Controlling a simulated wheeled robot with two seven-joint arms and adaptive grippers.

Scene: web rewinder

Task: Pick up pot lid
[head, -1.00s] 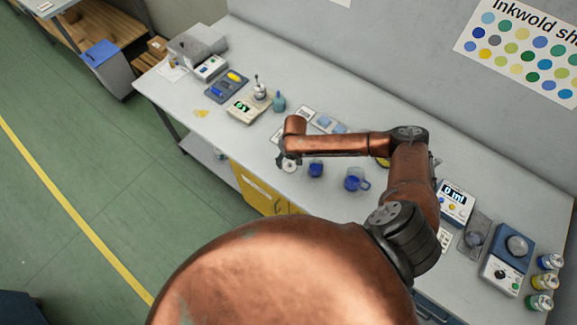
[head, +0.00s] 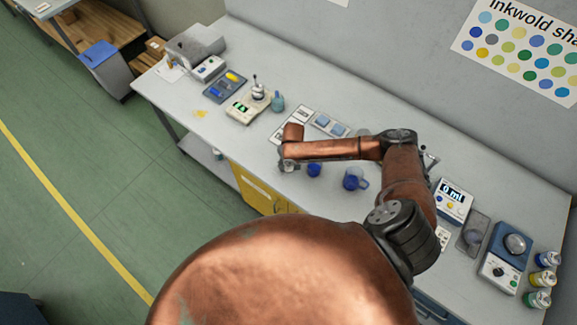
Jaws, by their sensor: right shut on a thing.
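My right gripper (head: 287,161) is at the end of the copper arm, over the bench's front part, and mostly hidden by its own wrist. It is shut on a small pale round piece, which I take for the pot lid (head: 288,167); only a little of it shows at the fingertips. Just right of it is a small blue pot (head: 314,171), partly covered by my forearm at its top. My left gripper is not in view.
A clear cup with blue contents (head: 354,180) stands right of the pot. A dosing unit (head: 454,202) and several ink bottles (head: 546,260) are to the right.

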